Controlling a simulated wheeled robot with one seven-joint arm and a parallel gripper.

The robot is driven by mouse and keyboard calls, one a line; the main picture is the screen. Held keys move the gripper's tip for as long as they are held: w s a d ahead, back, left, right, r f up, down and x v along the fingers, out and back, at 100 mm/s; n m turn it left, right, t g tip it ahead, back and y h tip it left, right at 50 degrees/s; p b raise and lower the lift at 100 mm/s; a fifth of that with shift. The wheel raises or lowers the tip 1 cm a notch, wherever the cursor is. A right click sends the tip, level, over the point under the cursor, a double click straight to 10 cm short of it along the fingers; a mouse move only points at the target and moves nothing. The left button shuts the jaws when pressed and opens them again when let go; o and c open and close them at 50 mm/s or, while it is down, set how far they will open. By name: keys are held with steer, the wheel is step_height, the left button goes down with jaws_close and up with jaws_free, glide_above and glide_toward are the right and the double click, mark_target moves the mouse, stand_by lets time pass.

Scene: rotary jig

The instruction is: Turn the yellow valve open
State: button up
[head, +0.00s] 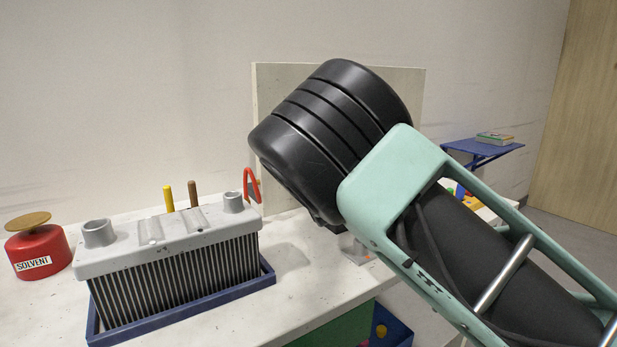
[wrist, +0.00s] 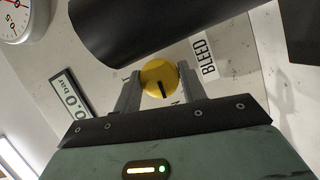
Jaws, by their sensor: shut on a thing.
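The yellow valve (wrist: 158,72) is a round knob with a dark pointer mark, on a pale panel in the wrist view. The mark runs from the knob's middle towards the lower edge of the picture. My gripper (wrist: 160,77) has one grey finger on each side of the knob and is shut on it. A "BLEED" label (wrist: 208,57) is beside the knob to the right. In the head view my arm hides the knob and the gripper's fingers.
The wrist view shows a digital readout (wrist: 70,96) of 0.0 bar, a round dial (wrist: 17,17) and a thick black cylinder (wrist: 150,28) near the knob. In the head view, a finned grey block (head: 175,262) in a blue tray (head: 190,313) and a red solvent can (head: 38,254) stand left.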

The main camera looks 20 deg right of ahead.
steer(key=shift+n, duration=0.3)
stand_by(0.4)
steer(key=o, duration=1)
steer(key=shift+c, duration=0.2)
steer(key=s+a, duration=0.1)
steer(key=s, duration=1.6)
steer(key=shift+s, duration=0.2)
steer(key=shift+a, duration=0.1)
